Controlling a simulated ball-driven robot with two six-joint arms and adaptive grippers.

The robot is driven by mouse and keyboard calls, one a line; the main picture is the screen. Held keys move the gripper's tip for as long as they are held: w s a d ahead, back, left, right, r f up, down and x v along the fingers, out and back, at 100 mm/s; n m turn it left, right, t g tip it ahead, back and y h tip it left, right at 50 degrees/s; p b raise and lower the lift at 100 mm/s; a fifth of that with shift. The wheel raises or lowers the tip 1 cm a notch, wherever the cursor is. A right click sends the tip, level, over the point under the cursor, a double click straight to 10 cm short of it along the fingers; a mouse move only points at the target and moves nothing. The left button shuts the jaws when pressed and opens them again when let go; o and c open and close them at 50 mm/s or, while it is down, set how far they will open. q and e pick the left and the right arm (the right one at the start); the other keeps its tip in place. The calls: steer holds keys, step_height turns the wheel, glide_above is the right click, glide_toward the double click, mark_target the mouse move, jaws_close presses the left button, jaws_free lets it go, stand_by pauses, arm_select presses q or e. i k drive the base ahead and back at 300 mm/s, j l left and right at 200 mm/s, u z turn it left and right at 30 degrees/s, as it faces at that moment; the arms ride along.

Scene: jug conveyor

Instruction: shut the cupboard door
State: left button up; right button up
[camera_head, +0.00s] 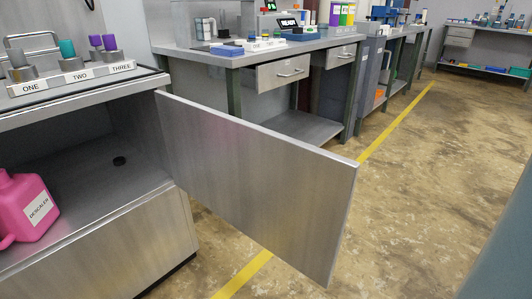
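The cupboard door (255,185) is a grey metal panel that stands wide open in the camera_head view. It is hinged at the cupboard's right side and reaches out to the right over the floor. The cupboard (85,180) is at the left, with its dark inside exposed. A pink jug labelled DESCALER (30,205) is at the cupboard's left, cut off by the picture edge. Neither of my grippers is in view.
A rack labelled ONE, TWO, THREE (75,78) with purple and teal pieces sits on the cupboard top. Benches with drawers (283,70) stand behind the door. The concrete floor (420,190) at the right is clear, crossed by a yellow line (395,122).

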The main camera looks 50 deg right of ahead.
mark_target(293, 197)
steer(key=k+l, duration=0.1)
steer(key=l, duration=0.25)
steer(key=k+l+u, duration=0.1)
steer(key=l, duration=0.25)
steer(key=k+l+u, duration=0.1)
steer(key=l, duration=0.2)
steer(key=k+l, duration=0.2)
steer(key=l, duration=0.15)
steer(key=i+l, duration=0.15)
steer(key=l, duration=0.2)
steer(key=i+l+u, duration=0.1)
steer(key=l, duration=0.25)
steer(key=i+l, duration=0.1)
steer(key=l, duration=0.25)
steer(key=i+l+u, duration=0.1)
steer(key=l, duration=0.25)
